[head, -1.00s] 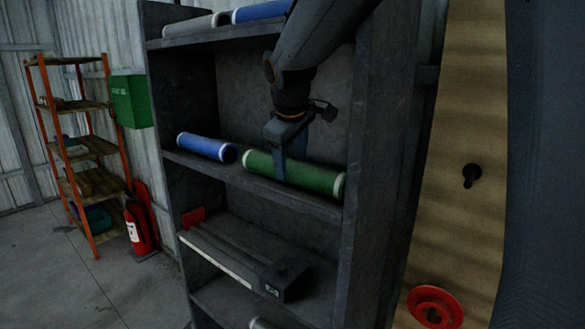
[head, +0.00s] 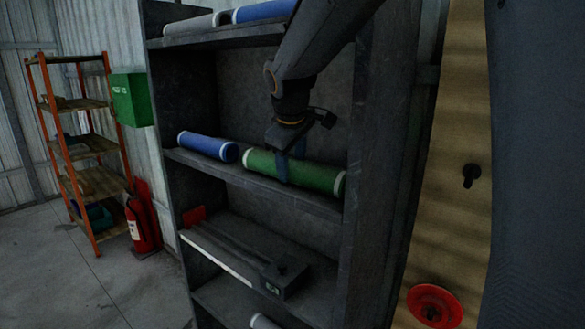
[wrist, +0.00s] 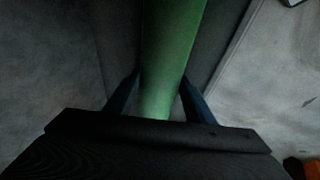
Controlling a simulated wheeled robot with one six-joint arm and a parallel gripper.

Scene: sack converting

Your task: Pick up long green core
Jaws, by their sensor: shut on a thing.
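The long green core (head: 315,177) has pale end rings and lies lengthwise at the middle shelf (head: 255,187) of the dark grey rack. My gripper (head: 283,170) reaches down from above and is shut on the green core, left of its middle. In the wrist view the green core (wrist: 170,60) runs up from between the two dark blue fingers (wrist: 160,105), one on each side. I cannot tell whether the core still touches the shelf.
A blue core (head: 208,146) lies just left of the green one. The rack's right side panel (head: 370,180) stands close to the green core's right end. A grey device (head: 245,258) sits on the shelf below. More cores, including a blue one (head: 264,11), lie on the top shelf.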

